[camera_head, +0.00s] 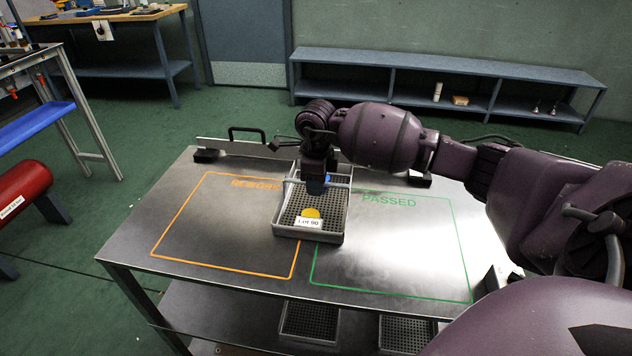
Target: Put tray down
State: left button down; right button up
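A grey tray (338,221) with a perforated dark floor is over the middle of the steel table, between the orange REWORK outline (180,216) and the green PASSED outline (461,249). It overlaps the inner edges of both. A yellow round piece and a white "Lot 90" label (309,223) show at its front. My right gripper (316,188) points down at the tray's raised cross handle (343,186) and appears shut on it; its fingertips are largely hidden. I cannot tell whether the tray touches the table. My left gripper is out of view.
Both outlined areas are otherwise empty. A rail with a black handle (247,131) runs along the table's back edge. More perforated trays (309,320) sit on the shelf below. A low shelf unit (440,72) stands along the back wall, and a red cylinder (23,188) is at left.

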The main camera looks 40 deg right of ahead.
jog(key=shift+o, duration=0.5)
jog(key=shift+r, duration=0.3)
notch_tip(320, 180, up, 12)
jog(key=p, duration=0.2)
jog(key=shift+f, duration=0.25)
